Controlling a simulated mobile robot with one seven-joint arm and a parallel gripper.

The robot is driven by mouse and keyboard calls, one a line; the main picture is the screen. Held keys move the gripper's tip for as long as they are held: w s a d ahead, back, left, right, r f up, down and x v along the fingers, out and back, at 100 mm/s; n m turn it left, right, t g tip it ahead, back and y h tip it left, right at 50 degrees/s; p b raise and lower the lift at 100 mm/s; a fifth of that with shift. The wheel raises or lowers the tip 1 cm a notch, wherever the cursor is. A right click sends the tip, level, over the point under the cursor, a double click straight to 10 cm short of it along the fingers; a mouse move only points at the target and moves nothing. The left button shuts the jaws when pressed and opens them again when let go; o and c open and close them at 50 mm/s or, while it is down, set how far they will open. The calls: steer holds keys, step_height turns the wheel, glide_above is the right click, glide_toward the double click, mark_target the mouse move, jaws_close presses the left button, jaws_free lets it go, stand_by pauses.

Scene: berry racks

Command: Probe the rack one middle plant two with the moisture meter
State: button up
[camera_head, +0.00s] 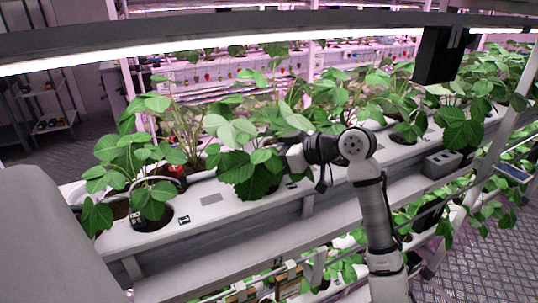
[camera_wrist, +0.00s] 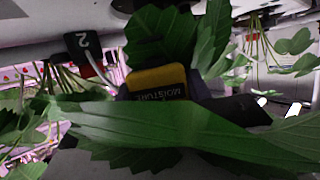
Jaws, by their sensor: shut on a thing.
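The moisture meter (camera_wrist: 157,80), yellow and dark with an upside-down MOISTURE label, is in the middle of the wrist view. Green leaves partly cover it. My gripper (camera_head: 285,158) is shut on it; in the head view the gripper is at the right side of a leafy strawberry plant (camera_head: 245,170) in the white rack trough (camera_head: 230,208). Leaves hide the fingertips and the meter there.
More plants stand in the trough to the left (camera_head: 135,165) and right (camera_head: 408,125). A light bar (camera_head: 200,45) crosses above, and a black box (camera_head: 437,55) hangs at the upper right.

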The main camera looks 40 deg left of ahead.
mark_target(269, 148)
steer(key=shift+f, duration=0.1)
stand_by(0.3)
steer(key=shift+f+b, duration=0.7)
steer(key=shift+f, duration=0.3)
steer(key=o, duration=1.6)
steer(key=shift+f, duration=0.1)
steer(key=shift+r+p, duration=2.3)
steer(key=shift+r, duration=0.8)
